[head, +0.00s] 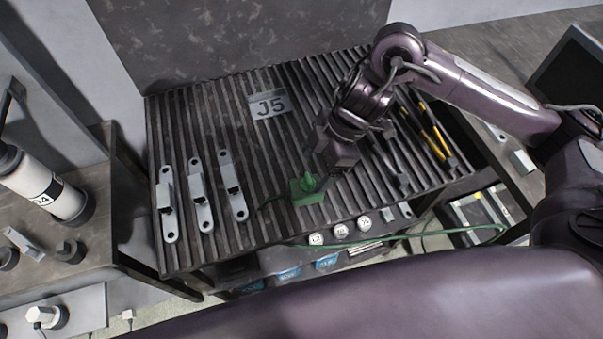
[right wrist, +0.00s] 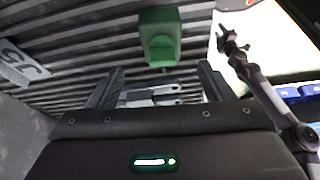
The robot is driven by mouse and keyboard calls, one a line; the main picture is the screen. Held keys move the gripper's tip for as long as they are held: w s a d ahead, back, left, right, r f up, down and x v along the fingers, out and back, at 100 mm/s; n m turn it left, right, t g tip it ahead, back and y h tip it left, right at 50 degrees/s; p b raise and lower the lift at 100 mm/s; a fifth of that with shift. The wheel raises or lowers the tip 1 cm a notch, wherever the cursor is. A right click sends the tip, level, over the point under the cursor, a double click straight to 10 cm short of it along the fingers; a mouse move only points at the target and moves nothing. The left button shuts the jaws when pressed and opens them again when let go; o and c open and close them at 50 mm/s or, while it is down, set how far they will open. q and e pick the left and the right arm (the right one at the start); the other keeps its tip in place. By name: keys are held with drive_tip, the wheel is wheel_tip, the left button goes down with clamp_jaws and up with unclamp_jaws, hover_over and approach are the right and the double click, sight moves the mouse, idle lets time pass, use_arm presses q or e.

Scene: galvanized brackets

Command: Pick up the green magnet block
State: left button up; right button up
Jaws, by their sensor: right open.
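The green magnet block (head: 307,190) sits on the slatted table near its front edge, with a raised green knob on top. My right gripper (head: 326,166) is just behind and to the right of it, pointing down. In the right wrist view the block (right wrist: 160,40) is ahead of my open right gripper (right wrist: 158,85), near the top of the picture. The block is not between the fingers, and nothing is held. What seems to be my left gripper (right wrist: 233,40) shows small on the right of that view; its jaws are unclear.
Several galvanized brackets (head: 198,193) lie to the left on the table. A J5 plate (head: 269,106) lies behind the block. Yellow-handled tools (head: 431,133) lie to the right. A green cable (head: 430,233) runs along the front. White round caps (head: 341,230) sit below the front edge.

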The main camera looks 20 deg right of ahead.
sight(308, 179)
drive_tip(key=x, duration=0.4)
drive_tip(key=shift+s+a, duration=0.15)
drive_tip(key=shift+s, duration=0.2)
drive_tip(key=shift+p+x, duration=0.35)
drive_tip(key=shift+x, duration=0.85)
drive_tip(key=shift+w+a+f, duration=0.1)
drive_tip(key=shift+w+f, duration=0.1)
drive_tip(key=shift+f, duration=0.15)
drive_tip(key=c, duration=1.5)
use_arm(q)
drive_tip(key=s, duration=0.3)
drive_tip(key=shift+s+r, duration=0.15)
drive_tip(key=shift+s, duration=0.1)
use_arm(e)
drive_tip(key=shift+w, duration=0.1)
drive_tip(key=shift+c, duration=0.3)
drive_tip(key=shift+r, duration=0.2)
